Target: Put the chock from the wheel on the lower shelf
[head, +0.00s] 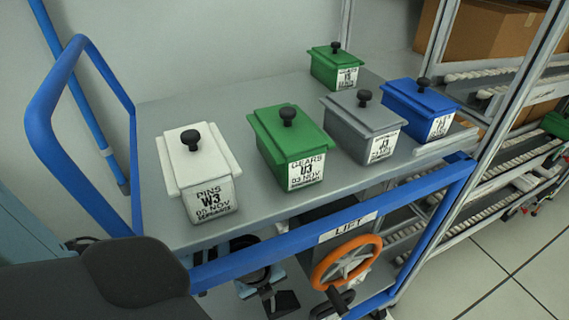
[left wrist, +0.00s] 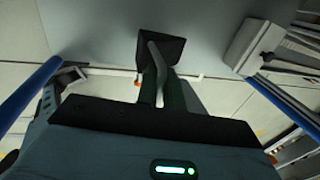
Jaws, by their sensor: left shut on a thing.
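In the left wrist view my left gripper (left wrist: 162,88) is shut on the grey handle of a black, wedge-like chock (left wrist: 165,48). The chock shows against a plain grey panel (left wrist: 85,22); whether it touches it I cannot tell. In the head view dark and pale-blue parts show below the cart's front blue bar, with a black wedge shape (head: 282,303) low among them. They are too partly hidden to tell apart surely. The cart's lower shelf is not clearly visible. My right gripper is not in view.
The blue-framed cart (head: 300,247) carries several lidded boxes on its grey top. An orange handwheel (head: 347,262) sits below the LIFT label (head: 348,226). A roller rack (head: 490,185) stands close at the right. Bare tiled floor (head: 500,265) lies at the lower right.

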